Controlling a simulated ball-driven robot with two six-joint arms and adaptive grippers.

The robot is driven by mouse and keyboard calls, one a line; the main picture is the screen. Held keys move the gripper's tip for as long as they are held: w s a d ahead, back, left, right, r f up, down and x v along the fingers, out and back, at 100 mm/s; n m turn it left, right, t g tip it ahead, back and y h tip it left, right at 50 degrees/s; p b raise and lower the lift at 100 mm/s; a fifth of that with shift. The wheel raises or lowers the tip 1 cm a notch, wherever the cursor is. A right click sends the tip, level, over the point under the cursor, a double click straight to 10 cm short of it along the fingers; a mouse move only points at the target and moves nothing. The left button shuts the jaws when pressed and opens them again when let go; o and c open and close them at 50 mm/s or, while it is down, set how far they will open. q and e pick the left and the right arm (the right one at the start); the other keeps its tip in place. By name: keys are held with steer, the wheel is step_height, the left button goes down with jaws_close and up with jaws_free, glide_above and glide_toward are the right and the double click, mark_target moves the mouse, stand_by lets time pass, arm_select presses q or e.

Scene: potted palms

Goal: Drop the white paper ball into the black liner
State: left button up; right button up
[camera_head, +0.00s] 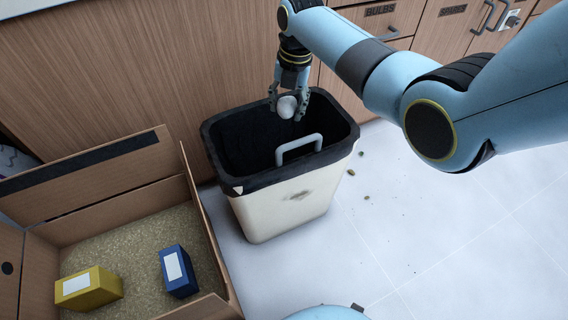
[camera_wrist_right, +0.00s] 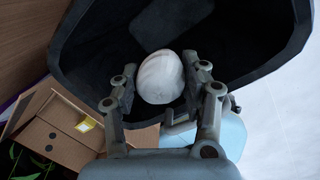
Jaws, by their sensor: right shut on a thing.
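The white paper ball (camera_head: 287,107) is held between the fingers of my right gripper (camera_head: 287,104), over the far part of the bin's opening. It also shows in the right wrist view (camera_wrist_right: 160,78), between the two fingers (camera_wrist_right: 162,100), with the dark liner behind it. The black liner (camera_head: 240,140) lines a cream bin (camera_head: 285,210) and folds over its rim. The inside of the liner looks dark and its bottom cannot be made out. My left gripper is not in view.
An open cardboard box (camera_head: 110,185) at left holds a yellow box (camera_head: 89,288) and a blue box (camera_head: 178,270). Wooden cabinets (camera_head: 150,70) stand behind. Small crumbs lie on the white floor (camera_head: 430,240) at right.

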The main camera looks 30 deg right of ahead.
steer(key=o, duration=0.9)
steer(key=shift+r, duration=0.15)
steer(key=r, duration=0.4)
steer(key=s+r, duration=0.1)
steer(key=r, duration=0.6)
steer(key=shift+s+d+r, duration=0.2)
steer(key=shift+d+r, duration=0.15)
